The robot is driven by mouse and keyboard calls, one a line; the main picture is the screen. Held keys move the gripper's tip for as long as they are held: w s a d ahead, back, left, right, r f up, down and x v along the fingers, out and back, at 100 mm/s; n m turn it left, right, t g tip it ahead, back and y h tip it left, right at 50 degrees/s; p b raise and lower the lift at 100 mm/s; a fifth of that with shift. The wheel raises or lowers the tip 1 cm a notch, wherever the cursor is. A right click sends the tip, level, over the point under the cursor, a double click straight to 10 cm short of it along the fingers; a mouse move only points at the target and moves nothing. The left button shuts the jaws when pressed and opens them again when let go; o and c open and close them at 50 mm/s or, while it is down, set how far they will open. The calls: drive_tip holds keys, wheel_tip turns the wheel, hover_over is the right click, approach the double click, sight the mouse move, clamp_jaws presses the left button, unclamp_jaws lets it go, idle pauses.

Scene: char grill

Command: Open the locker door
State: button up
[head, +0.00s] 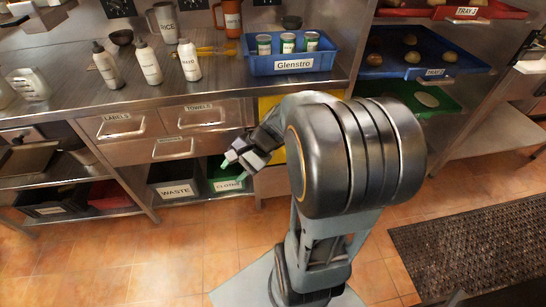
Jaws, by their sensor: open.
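My gripper (235,168) is open and empty, in front of the lower part of the steel counter. Its green-tipped fingers point left and down, in front of the CLOTHS bin in the picture. A yellow panel (266,105) under the counter shows only in part behind my arm. I cannot tell whether it is the locker door, and no handle on it is visible. My arm hides much of the area to the right of the gripper.
Drawers marked LABELS (122,124) and TOWELS (202,114) are shut. A WASTE bin (176,190) and a green CLOTHS bin (228,185) sit below. Bottles and a blue Glenstro bin (293,65) stand on the counter. Tiled floor (110,260) is clear at left; a dark mat (470,250) lies right.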

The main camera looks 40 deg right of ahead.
drive_tip(key=w+d+f+m+t+y+b, duration=0.1)
drive_tip(key=w+d+f+m+t+b, duration=0.25)
drive_tip(key=d+f+m, duration=0.3)
drive_tip(key=w+d+f+m+t+b, duration=0.3)
drive_tip(key=d+f+m+t+b, duration=0.2)
drive_tip(key=d+f, duration=0.15)
drive_tip(key=d+f+m+t+h+b, duration=0.25)
drive_tip(key=d+f+m, duration=0.2)
drive_tip(key=d, duration=0.25)
drive_tip(key=d+f+m+t+h+b, duration=0.2)
drive_tip(key=d+f+m+t+h, duration=0.25)
drive_tip(key=d, duration=0.25)
drive_tip(key=m+b, duration=0.1)
drive_tip(key=b, duration=0.2)
hover_over(273, 155)
drive_tip(key=shift+w+d+r+g, duration=0.15)
drive_tip(key=shift+w+r+g, duration=0.1)
drive_tip(key=shift+w+r, duration=0.25)
drive_tip(key=shift+s, duration=0.1)
clamp_jaws()
